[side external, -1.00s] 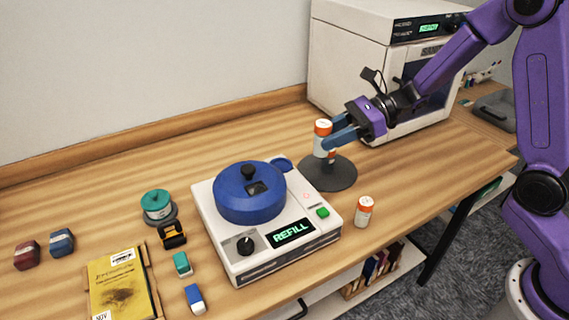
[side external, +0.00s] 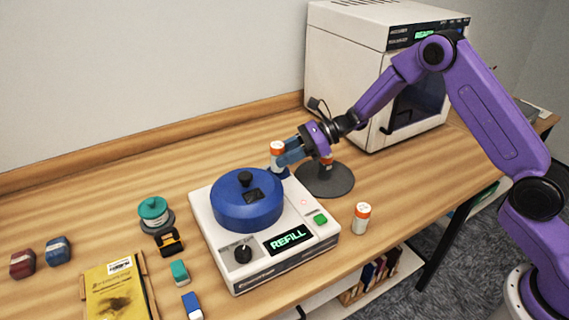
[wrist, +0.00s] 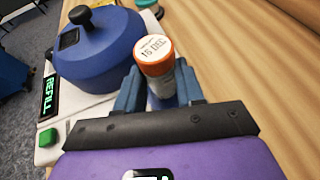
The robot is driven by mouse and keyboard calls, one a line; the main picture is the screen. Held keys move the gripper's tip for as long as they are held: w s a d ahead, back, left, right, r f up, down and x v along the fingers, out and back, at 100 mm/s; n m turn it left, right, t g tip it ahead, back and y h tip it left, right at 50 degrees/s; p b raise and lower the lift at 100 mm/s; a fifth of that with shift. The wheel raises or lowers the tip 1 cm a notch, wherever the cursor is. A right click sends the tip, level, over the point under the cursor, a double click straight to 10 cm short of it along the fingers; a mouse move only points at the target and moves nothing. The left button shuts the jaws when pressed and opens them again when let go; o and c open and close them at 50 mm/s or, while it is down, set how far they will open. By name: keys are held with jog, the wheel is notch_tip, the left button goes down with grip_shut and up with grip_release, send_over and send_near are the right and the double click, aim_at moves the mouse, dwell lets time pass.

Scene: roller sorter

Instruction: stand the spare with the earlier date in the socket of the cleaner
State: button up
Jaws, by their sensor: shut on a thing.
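My gripper (side external: 287,155) is shut on a white bottle with an orange rim (side external: 277,150). The bottle is upright over the back right corner of the cleaner (side external: 213,245), where the blue socket (side external: 284,172) is mostly hidden. I cannot tell whether the bottle's base is in the socket or above it. In the wrist view the held bottle (wrist: 154,60) stands between the fingers (wrist: 158,90); its lid seems to read 15 or 16 DEC. A second such bottle (side external: 361,219) stands on the table right of the cleaner; its date is unreadable here.
The cleaner has a blue lidded drum (side external: 245,205) and a display reading REFILL. A dark round disc (side external: 325,183) lies behind right, with an orange-capped thing (side external: 327,160) partly hidden by my gripper. A yellow book (side external: 115,290) and small items lie left. A white machine (side external: 345,65) stands behind.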

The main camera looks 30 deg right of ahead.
jog(key=shift+f, duration=1.6)
jog(key=shift+f, duration=0.15)
